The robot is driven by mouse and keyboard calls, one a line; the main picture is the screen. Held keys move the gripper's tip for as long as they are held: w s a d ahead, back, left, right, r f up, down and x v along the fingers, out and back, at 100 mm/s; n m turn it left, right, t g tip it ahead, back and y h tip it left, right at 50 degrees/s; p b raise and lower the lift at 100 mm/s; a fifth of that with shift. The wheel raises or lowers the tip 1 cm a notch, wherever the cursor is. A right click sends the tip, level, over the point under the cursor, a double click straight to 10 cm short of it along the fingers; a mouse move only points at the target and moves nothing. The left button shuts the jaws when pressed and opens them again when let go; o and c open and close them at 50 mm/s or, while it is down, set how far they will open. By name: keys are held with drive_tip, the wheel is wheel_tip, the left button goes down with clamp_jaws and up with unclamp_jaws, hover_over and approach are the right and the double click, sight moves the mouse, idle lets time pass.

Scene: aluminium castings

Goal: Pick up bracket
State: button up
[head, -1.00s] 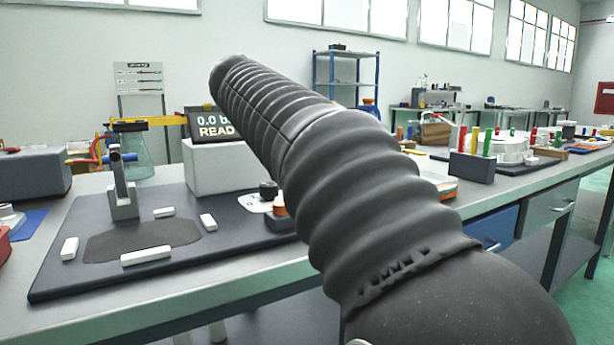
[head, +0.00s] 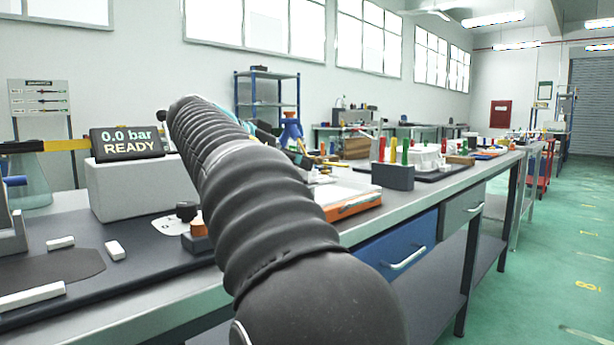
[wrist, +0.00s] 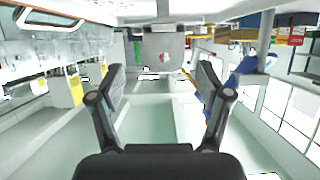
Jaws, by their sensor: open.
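I cannot make out the bracket for certain in either view. My gripper (wrist: 160,80) shows in the wrist view with its two dark fingers spread apart and nothing between them. In the head view my dark ribbed arm crosses the middle and hides part of the bench; my gripper cannot be made out there. A grey upright fixture (head: 10,232) stands on the dark mat at the left edge of the head view, cut off by the frame.
A grey box with a "0.0 bar READY" display (head: 128,142) stands on the bench. White blocks (head: 115,250) lie on the mat (head: 150,262). A grey holder with coloured pegs (head: 392,177) stands farther right, beyond an orange-edged item (head: 352,206). Green floor (head: 540,260) is open at right.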

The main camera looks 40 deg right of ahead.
drive_tip(key=shift+w+x, duration=0.15)
drive_tip(key=shift+x, duration=1)
drive_tip(key=shift+w+x, duration=0.1)
drive_tip(key=shift+x, duration=1.05)
drive_tip(key=shift+a+f, duration=0.1)
drive_tip(key=c, duration=1.3)
